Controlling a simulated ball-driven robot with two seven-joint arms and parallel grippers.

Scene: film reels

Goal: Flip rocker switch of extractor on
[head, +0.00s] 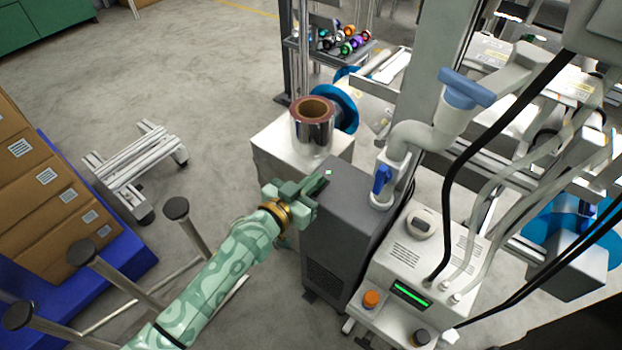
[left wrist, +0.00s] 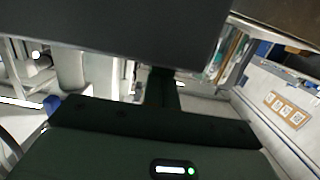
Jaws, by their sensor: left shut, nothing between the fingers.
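The extractor appears to be the dark grey box (head: 350,215) in the middle of the head view, with a pale pipe (head: 410,140) rising by it. My left gripper (head: 324,181), at the end of my green arm, is shut and empty, with its fingertips at the box's upper left edge. I cannot tell whether they touch it. A small pale spot (head: 328,172) shows by the fingertips; I cannot tell whether it is the rocker switch. In the left wrist view the shut fingers (left wrist: 162,88) point toward a large dark surface (left wrist: 120,30). My right gripper is not in view.
A blue valve handle (head: 381,179) is on the pipe. A white control unit (head: 420,255) with an orange knob (head: 371,299) and hoses stands to the right. A silver film reel (head: 313,125) stands on a white block behind. Cardboard boxes (head: 40,190) are at the left.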

